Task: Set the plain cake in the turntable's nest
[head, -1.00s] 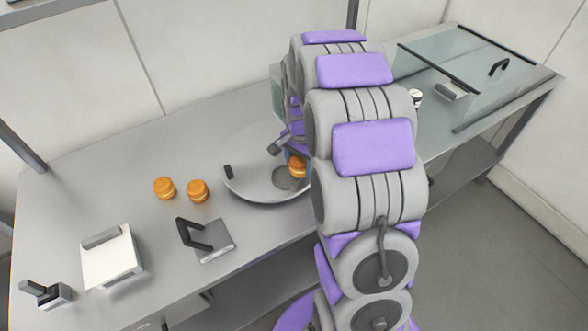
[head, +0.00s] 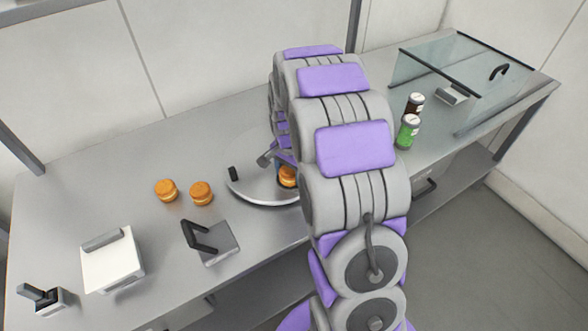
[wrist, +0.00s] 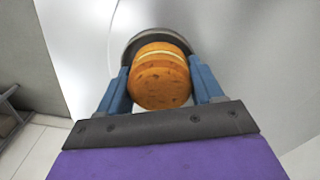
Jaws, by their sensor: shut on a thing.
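My gripper (wrist: 161,88) is shut on an orange-brown round cake (wrist: 160,80) with a pale band around its middle. The cake also shows in the head view (head: 288,177), partly behind my arm. The turntable (head: 248,187) is a grey disc with a small black knob on its left. The cake is over the turntable's right part. In the wrist view the grey curved rim of the nest (wrist: 143,40) shows just beyond the cake, which hides most of it. I cannot tell whether the cake touches the nest floor.
Two similar orange cakes (head: 166,190) (head: 201,193) stand left of the turntable. Two jars (head: 407,131) and a glass case (head: 465,80) are at right.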

